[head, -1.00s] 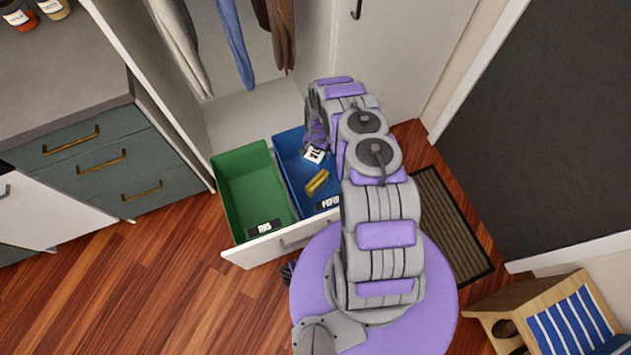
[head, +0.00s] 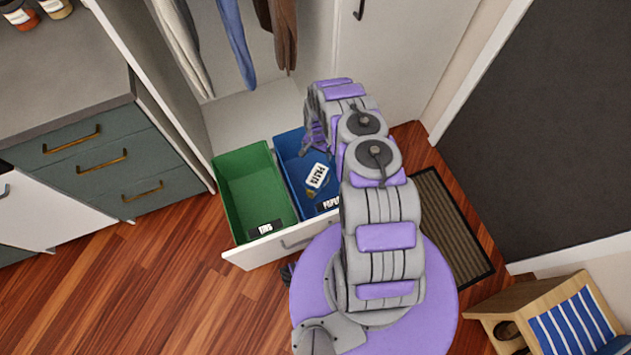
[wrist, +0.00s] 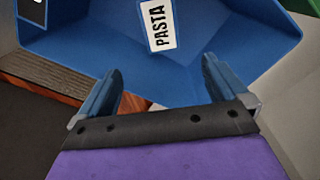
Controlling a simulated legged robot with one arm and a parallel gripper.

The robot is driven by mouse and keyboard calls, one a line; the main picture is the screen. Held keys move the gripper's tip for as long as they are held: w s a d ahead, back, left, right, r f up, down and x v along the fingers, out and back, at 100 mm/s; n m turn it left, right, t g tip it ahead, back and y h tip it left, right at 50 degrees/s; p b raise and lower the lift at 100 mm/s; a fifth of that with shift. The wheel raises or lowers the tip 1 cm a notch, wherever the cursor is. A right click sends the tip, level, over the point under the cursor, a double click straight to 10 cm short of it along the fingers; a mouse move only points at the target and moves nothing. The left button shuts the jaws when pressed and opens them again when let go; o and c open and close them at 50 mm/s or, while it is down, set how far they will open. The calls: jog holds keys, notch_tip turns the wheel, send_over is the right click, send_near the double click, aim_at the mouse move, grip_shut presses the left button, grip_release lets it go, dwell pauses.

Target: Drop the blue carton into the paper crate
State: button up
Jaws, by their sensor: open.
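The carton, with a white label reading PASTA (head: 317,176), lies inside the blue paper crate (head: 289,146). Its blue sides blend with the crate, and a brownish end shows below the label. In the wrist view the PASTA label (wrist: 157,25) shows at the top, with the blue crate's wall (wrist: 90,35) around it. My gripper (wrist: 162,68) is open, its two fingers apart with nothing between them. The carton is beyond the fingertips, apart from them. In the head view my gripper (head: 313,137) is above the crate's far part, partly hidden by my arm.
A green crate (head: 238,160) labelled TINS stands left of the blue one in the same pulled-out drawer (head: 265,252). Clothes hang behind it. Grey-green drawers (head: 110,160) are at left, a doormat (head: 450,225) at right, and a wooden, blue-striped object (head: 565,325) at lower right. The front-left floor is clear.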

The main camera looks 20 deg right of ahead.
notch_tip(320, 180, up, 16)
jog(key=p, duration=0.3)
jog(key=shift+d+p, duration=0.2)
jog(key=shift+p, duration=0.1)
jog(key=shift+f, duration=0.1)
